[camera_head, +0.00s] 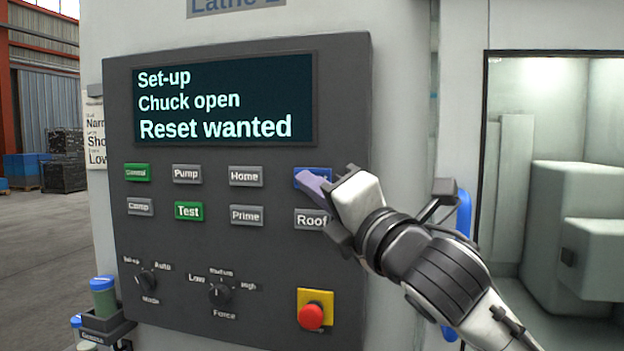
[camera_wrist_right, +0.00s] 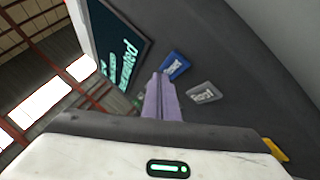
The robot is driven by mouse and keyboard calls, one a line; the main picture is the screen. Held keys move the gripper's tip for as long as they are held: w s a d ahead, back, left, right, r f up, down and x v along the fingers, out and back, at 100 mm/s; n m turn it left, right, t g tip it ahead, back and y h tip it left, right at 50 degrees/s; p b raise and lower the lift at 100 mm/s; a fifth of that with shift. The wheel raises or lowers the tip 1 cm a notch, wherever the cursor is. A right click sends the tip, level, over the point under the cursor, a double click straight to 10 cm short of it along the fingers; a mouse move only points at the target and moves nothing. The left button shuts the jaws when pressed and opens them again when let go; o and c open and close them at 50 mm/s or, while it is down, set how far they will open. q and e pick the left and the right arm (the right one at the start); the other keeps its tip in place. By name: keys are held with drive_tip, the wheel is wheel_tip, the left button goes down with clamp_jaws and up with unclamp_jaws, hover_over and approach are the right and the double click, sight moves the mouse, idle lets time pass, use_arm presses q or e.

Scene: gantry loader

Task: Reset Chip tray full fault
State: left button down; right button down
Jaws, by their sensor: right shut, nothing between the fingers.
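The lathe's dark control panel (camera_head: 190,250) has a screen (camera_head: 224,98) reading "Set-up", "Chuck open", "Reset wanted". My right gripper (camera_head: 308,181) is shut and empty, with its fingertips at the blue button (camera_head: 312,172) at the right end of the top row. The fingers hide most of that button in the head view. In the right wrist view the blue button (camera_wrist_right: 175,66) shows just beyond the shut fingers (camera_wrist_right: 160,82); its label is too small to read surely. I cannot tell whether the fingertips touch it. My left gripper is not in view.
Other buttons include green Test (camera_head: 189,211), grey Home (camera_head: 246,176) and grey Roof (camera_head: 311,219), just below my fingers. Below are two knobs (camera_head: 220,291) and a red emergency stop (camera_head: 311,316). A blue handle (camera_head: 463,212) stands right, behind my arm.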

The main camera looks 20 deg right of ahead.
drive_tip(key=shift+w, duration=0.1)
drive_tip(key=shift+w+d+p, duration=0.25)
drive_tip(key=shift+p, duration=0.05)
drive_tip(key=shift+w+d, duration=0.2)
drive_tip(key=shift+w, duration=0.15)
idle(0.8)
drive_tip(key=shift+s, duration=0.1)
idle(0.3)
drive_tip(key=shift+s+a+p, duration=0.4)
drive_tip(key=shift+s+p, duration=0.05)
drive_tip(key=shift+s, duration=0.15)
drive_tip(key=s+a, duration=0.1)
drive_tip(key=s, duration=0.1)
drive_tip(key=s+a, duration=0.2)
drive_tip(key=shift+p, duration=0.35)
